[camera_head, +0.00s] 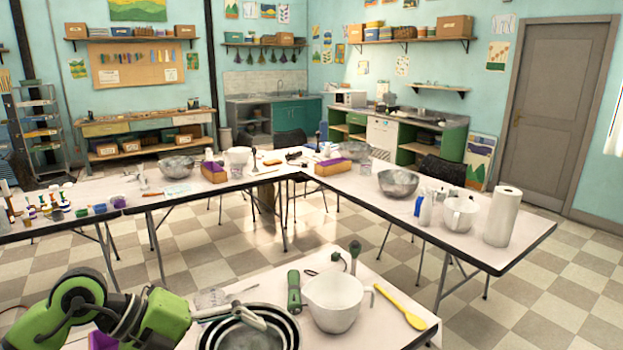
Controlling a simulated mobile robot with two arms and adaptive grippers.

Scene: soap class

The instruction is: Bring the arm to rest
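My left arm (110,310), green and black, comes in from the lower left. Its grey end, which looks like my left gripper (245,317), is over the nested dark bowls (283,338) on the near table. I cannot tell whether its fingers are open or shut, or whether it touches the bowls. Nothing is clearly seen held in it. My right gripper is not in view.
The near table (395,290) also bears a white jug (333,301), a green-handled tool (294,291) and a yellow spoon (402,308). Long tables with metal bowls (398,182) and a paper roll (502,216) stand beyond. Checkered floor lies between.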

